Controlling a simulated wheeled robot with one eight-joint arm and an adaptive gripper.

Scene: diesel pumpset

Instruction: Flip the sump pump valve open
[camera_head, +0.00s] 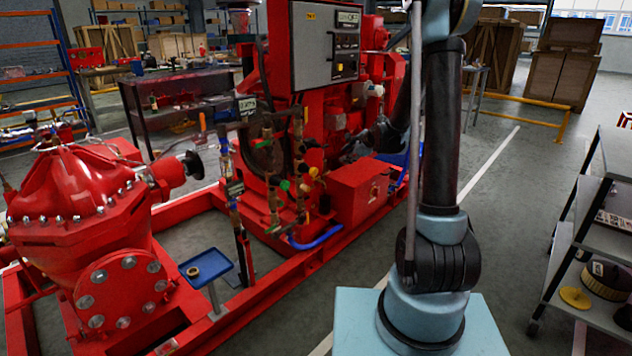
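The red diesel pumpset (362,196) stands left of my arm. In its middle is a cluster of brass pipes and small valves (272,192) with green, yellow and red handles or knobs. I cannot tell which of them is the sump pump valve, nor its handle position. My gripper (362,148) appears as a dark shape at the end of my arm, right of the pipe cluster and in front of the red engine. It looks apart from the valves. Its fingers are too small and dark to read, and part of my forearm is hidden behind my upright arm.
A grey control panel (311,45) rises above the valves. A small blue tray (206,266) on a post and a large red pump housing (75,200) stand at left. A grey shelf cart (600,200) is at right. Open floor (510,235) lies between cart and arm.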

